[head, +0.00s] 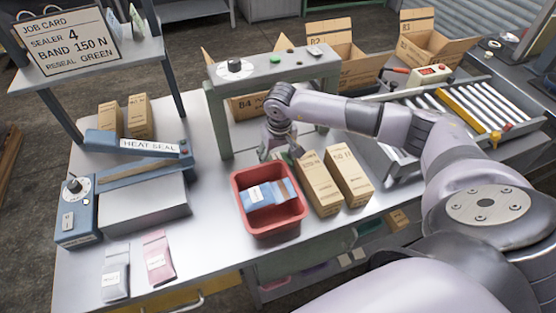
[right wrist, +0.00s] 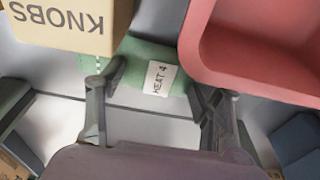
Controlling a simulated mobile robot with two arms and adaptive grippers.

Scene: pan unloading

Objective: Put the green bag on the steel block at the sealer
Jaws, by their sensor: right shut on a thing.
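The green bag (right wrist: 160,52) with a white "HEAT 4" label lies between the fingers of my right gripper (right wrist: 158,92), which is shut on it. In the head view my right gripper (head: 278,152) is low behind the red bin, and mostly hides the bag. The steel block (head: 150,212) is at the left, in front of the blue heat sealer (head: 138,146) and beside its dial box (head: 75,215). No bag lies on the block. My left gripper is not in view.
Cartons (head: 318,185) stand close right of the gripper. A grey-green stand (head: 222,125) rises behind it. Grey and pink bags (head: 158,257) lie at the front left. Bare table lies between block and bin.

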